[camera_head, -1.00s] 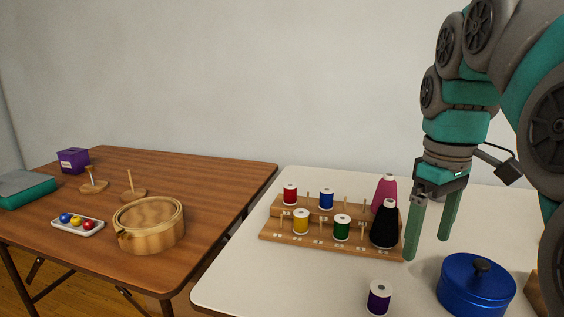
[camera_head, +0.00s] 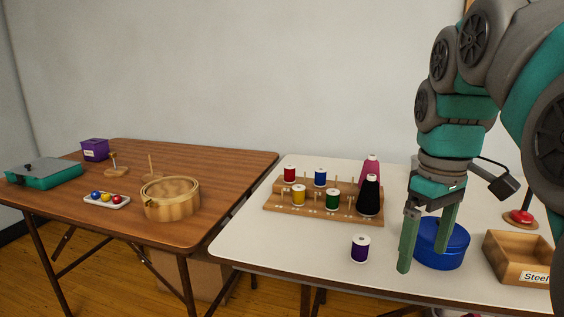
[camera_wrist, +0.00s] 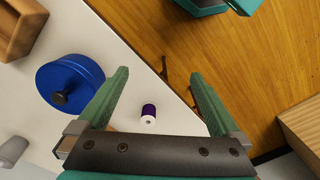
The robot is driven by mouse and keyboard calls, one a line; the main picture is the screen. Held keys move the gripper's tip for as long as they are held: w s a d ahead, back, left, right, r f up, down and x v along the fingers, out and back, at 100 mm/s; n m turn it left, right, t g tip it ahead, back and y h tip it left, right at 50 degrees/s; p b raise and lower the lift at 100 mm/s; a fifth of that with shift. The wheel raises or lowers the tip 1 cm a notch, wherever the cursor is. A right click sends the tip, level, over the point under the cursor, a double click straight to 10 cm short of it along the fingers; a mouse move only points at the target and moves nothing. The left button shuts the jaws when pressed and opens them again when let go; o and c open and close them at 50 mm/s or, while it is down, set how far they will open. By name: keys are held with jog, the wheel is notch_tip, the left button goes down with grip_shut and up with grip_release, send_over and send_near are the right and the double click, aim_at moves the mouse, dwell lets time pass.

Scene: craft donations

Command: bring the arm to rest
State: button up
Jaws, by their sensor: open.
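My gripper (camera_head: 427,240) is open and empty, pointing down above the front part of the white table (camera_head: 290,241), in front of the blue round tin (camera_head: 455,247). In the wrist view the two green fingers of my gripper (camera_wrist: 164,85) are wide apart. The blue tin (camera_wrist: 62,90) lies left of them. A purple thread spool (camera_wrist: 148,115) shows between them, further down on the table near its edge. In the head view the purple spool (camera_head: 360,248) stands upright, left of my gripper and apart from it.
A wooden spool rack (camera_head: 290,214) holds several coloured spools, with pink and black cones at its right. A wooden box (camera_head: 503,265) labelled "Steel" and a red item (camera_head: 521,217) stand right.

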jog(key=s+a+f+m, duration=0.2)
jog(key=s+a+f, duration=0.1)
jog(key=s+f, duration=0.6)
jog(key=s+a+f+m+g, duration=0.1)
jog(key=s+a+f+m, duration=0.2)
jog(key=s+f, duration=0.7)
notch_tip(320, 180, down, 4)
jog(key=shift+a+r+g, duration=0.15)
jog(key=shift+a+g, duration=0.15)
jog(key=shift+a, duration=0.3)
